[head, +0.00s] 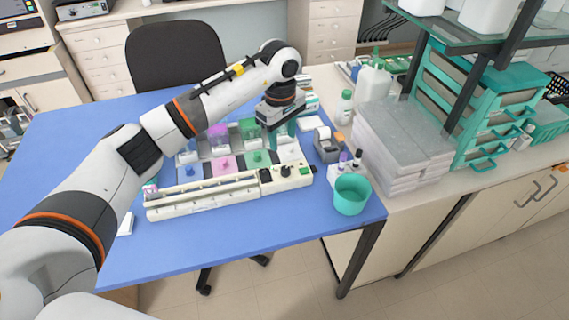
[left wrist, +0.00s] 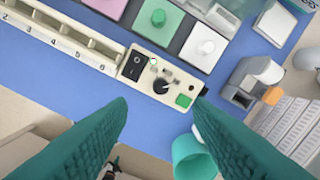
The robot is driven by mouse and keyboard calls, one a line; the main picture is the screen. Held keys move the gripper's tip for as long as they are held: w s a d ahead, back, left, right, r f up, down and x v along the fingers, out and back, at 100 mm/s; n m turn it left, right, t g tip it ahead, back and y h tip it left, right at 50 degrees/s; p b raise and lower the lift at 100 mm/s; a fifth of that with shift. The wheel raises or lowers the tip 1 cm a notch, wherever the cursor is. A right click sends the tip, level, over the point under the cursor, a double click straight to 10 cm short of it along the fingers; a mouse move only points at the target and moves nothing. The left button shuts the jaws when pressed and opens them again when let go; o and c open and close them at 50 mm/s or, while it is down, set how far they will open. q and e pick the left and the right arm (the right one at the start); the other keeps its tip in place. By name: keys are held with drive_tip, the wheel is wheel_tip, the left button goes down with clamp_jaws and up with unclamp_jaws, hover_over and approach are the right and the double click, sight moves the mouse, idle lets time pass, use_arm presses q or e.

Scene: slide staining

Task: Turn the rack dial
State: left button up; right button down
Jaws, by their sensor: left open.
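The long cream staining rack (head: 200,199) lies on the blue table, with a control panel at its right end. The rack dial is a small black knob (left wrist: 161,86) on that panel; it also shows in the head view (head: 285,171). A black rocker switch (left wrist: 134,66) sits left of it and a green button (left wrist: 184,100) right of it. My left gripper (head: 280,133) hangs above the rack's right end. Its teal fingers (left wrist: 160,103) are open and empty, apart from the dial, which appears between the fingertips in the left wrist view. My right gripper is out of view.
Behind the rack stand staining jars with pink (head: 222,165), green (head: 259,157) and white lids. A teal cup (head: 351,194) stands right of the rack near the table edge.

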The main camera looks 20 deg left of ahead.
sight(285, 168)
use_arm(q)
drive_tip(key=f, duration=0.3)
drive_tip(key=f+p, duration=0.1)
drive_tip(key=f, duration=0.3)
drive_tip(key=f+p, duration=0.1)
drive_tip(key=f, duration=0.3)
drive_tip(key=shift+w+d+f, duration=0.1)
drive_tip(key=shift+w+d, duration=0.1)
drive_tip(key=shift+w, duration=0.05)
drive_tip(key=c, duration=1)
